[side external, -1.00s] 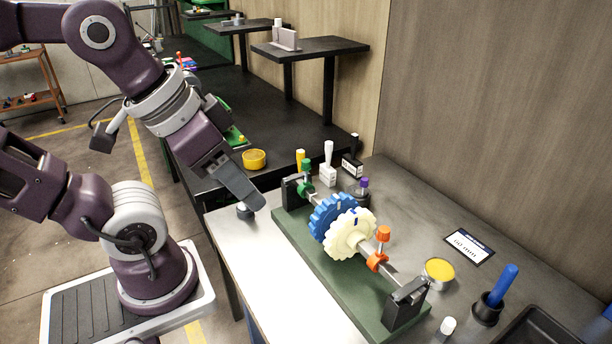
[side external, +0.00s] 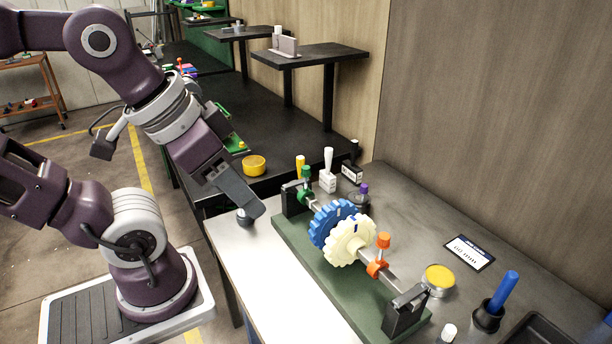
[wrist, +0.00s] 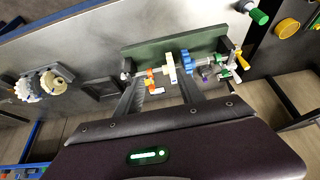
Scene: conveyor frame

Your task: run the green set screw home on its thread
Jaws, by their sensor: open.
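The green set screw (side external: 305,172) stands upright in a green collar (side external: 304,196) near the far end of the shaft. How deep its thread sits cannot be told. The collar is on the shaft beside the blue gear (side external: 328,220), close to the far support. My gripper (side external: 254,208) is left of the fixture, apart from the screw, angled down and to the right. In the wrist view my gripper (wrist: 160,88) shows two spread fingers with nothing held between them; the shaft assembly lies beyond them. The screw is too small there to make out clearly.
A cream gear (side external: 350,240) and an orange collar with orange screw (side external: 377,268) share the shaft on the green base (side external: 318,285). A yellow-topped tin (side external: 439,278), blue-handled tool (side external: 503,290) and label card (side external: 469,252) lie right. The bench's front left is mostly clear.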

